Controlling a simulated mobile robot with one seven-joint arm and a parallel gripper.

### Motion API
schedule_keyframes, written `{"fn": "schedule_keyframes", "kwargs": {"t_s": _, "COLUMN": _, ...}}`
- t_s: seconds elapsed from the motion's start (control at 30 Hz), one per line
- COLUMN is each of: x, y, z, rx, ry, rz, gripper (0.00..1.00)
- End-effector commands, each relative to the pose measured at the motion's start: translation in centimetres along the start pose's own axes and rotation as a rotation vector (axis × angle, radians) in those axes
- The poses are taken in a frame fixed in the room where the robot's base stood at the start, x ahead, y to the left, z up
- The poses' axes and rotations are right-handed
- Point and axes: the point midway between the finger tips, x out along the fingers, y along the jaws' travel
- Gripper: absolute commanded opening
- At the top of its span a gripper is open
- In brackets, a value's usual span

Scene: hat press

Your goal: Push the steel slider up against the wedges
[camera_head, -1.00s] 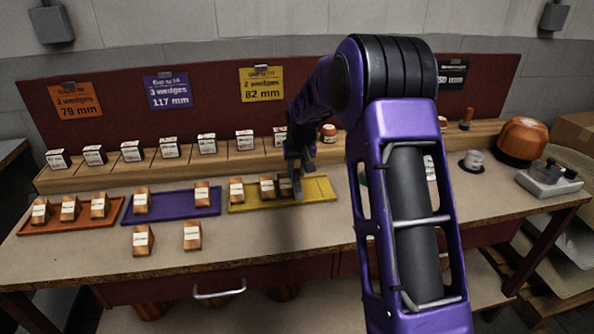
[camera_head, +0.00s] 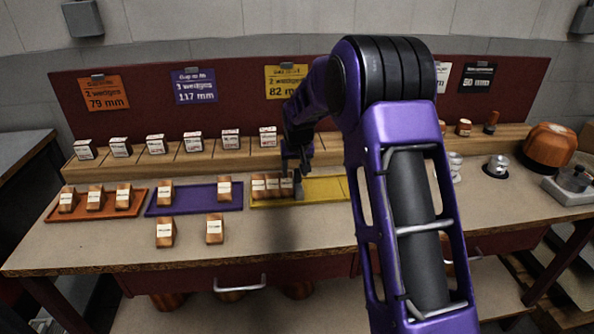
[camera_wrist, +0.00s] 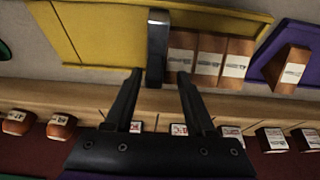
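The steel slider (camera_wrist: 157,48) stands across the yellow tray (camera_wrist: 100,40). In the wrist view it is right beside the nearest wooden wedge (camera_wrist: 181,52) and appears to touch it. Three wedges with white labels, the others being the middle wedge (camera_wrist: 209,58) and the far wedge (camera_wrist: 236,62), stand side by side with no clear gap. My gripper (camera_wrist: 160,73) is open, with one finger on each side of the slider's near end; finger contact is unclear. In the head view my gripper (camera_head: 294,162) is over the slider (camera_head: 298,187), right of the wedges (camera_head: 272,186).
A purple tray (camera_head: 193,207) and an orange tray (camera_head: 77,216) with wedges lie left of the yellow one. Two loose wedges (camera_head: 165,232) stand in front. A wooden shelf (camera_head: 190,168) with labelled blocks runs behind. The yellow tray's right part is bare.

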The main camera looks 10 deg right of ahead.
Motion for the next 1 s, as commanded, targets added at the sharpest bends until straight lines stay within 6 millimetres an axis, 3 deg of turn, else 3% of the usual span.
{"fn": "schedule_keyframes", "kwargs": {"t_s": 0.23, "x": -0.1, "y": 0.2, "z": 0.0, "rx": 0.001, "ry": 0.0, "rz": 0.002, "gripper": 0.55}}
{"fn": "schedule_keyframes", "kwargs": {"t_s": 0.37, "x": -1.4, "y": 0.2, "z": -0.1, "rx": 0.001, "ry": 0.002, "rz": 0.002, "gripper": 0.55}}
{"fn": "schedule_keyframes", "kwargs": {"t_s": 0.8, "x": -11.6, "y": 0.1, "z": -0.1, "rx": 0.0, "ry": 0.004, "rz": 0.002, "gripper": 0.55}}
{"fn": "schedule_keyframes", "kwargs": {"t_s": 1.0, "x": -15.4, "y": 0.0, "z": -0.1, "rx": 0.0, "ry": 0.002, "rz": 0.001, "gripper": 0.55}}
